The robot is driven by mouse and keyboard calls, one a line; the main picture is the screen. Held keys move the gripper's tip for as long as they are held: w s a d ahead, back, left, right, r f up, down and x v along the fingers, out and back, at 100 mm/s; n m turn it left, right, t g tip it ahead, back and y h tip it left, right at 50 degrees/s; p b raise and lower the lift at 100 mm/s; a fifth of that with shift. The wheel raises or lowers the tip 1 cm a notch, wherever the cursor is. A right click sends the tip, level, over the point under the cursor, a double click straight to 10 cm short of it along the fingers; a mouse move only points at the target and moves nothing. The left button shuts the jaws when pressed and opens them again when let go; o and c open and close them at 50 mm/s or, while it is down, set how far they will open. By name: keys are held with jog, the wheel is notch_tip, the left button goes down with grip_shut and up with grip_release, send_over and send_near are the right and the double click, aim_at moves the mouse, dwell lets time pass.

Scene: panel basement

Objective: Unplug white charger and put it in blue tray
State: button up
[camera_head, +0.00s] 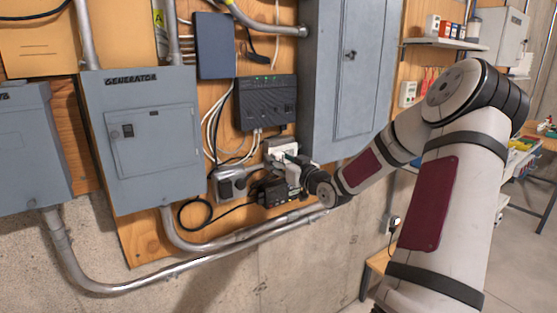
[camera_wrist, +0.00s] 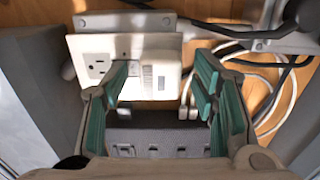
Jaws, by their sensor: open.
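The white charger (camera_wrist: 160,80) is plugged into the white wall outlet plate (camera_wrist: 97,47) on the plywood panel. In the head view the outlet area (camera_head: 281,143) is partly covered by my gripper (camera_head: 286,160). In the wrist view my gripper (camera_wrist: 163,88) is open, with one teal-padded finger on each side of the charger. The fingers seem not to be closed on it; I cannot tell whether either touches it. I cannot make out the blue tray clearly in either view.
A black router (camera_head: 266,101) with cables hangs above the outlet. Black adapters (camera_head: 270,190) and a grey outlet box (camera_head: 232,184) sit below. Grey electrical boxes (camera_head: 141,135) flank the panel. A conduit (camera_head: 250,232) runs beneath. A wooden surface (camera_head: 378,263) stands lower right.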

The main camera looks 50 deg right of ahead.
dwell(0.3)
grip_shut()
jog(key=shift+p+v, duration=2.25)
jog(key=shift+v, duration=0.75)
